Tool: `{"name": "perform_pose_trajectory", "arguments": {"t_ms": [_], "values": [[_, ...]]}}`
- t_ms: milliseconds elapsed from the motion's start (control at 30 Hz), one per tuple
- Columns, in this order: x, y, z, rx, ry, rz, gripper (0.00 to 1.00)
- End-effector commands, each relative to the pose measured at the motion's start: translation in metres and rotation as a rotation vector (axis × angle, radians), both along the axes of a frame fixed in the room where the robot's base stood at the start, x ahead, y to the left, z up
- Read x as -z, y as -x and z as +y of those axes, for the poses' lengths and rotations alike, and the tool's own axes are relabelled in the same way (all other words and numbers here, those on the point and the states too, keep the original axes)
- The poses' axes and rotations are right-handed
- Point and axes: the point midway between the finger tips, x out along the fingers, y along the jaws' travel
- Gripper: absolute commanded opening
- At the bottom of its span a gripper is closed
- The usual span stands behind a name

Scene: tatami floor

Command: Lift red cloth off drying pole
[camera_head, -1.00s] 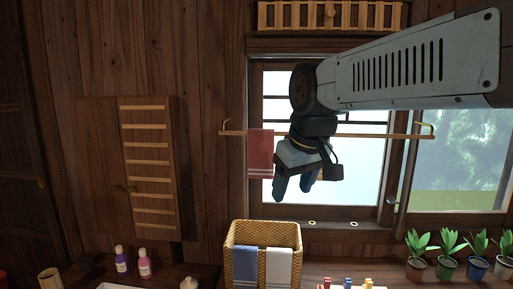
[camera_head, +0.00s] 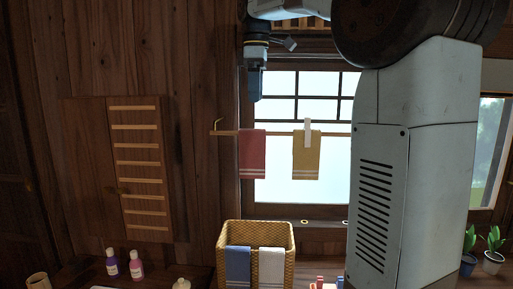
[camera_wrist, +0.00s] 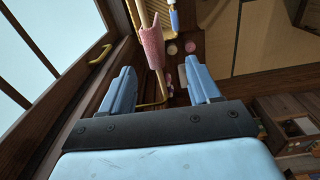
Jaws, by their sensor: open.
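The red cloth (camera_head: 252,158), with pale stripes near its lower edge, hangs over the left part of the wooden drying pole (camera_head: 226,133). My gripper (camera_head: 255,97) points down above the red cloth, apart from it in the head view. In the wrist view, my gripper (camera_wrist: 160,80) shows two blue fingers spread with nothing between them. The red cloth (camera_wrist: 152,46) appears there beyond the fingertips, draped over the pole (camera_wrist: 143,12).
A yellow cloth (camera_head: 306,165) with a white clip (camera_head: 308,132) hangs to the right on the pole. Below stands a wicker basket (camera_head: 259,230) with a blue cloth (camera_head: 238,259) and a white cloth (camera_head: 271,260) over its rim. Bottles (camera_head: 136,265) stand lower left.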

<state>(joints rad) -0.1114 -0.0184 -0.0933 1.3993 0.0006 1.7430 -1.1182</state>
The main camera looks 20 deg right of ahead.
Motion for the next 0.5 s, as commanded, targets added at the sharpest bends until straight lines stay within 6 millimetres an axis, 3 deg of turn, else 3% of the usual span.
{"name": "perform_pose_trajectory", "arguments": {"t_ms": [233,500], "values": [[0.005,-0.009,0.001,-0.046,0.004,0.02,0.62],[0.05,-0.008,0.001,-0.045,0.004,0.02,0.62]]}}
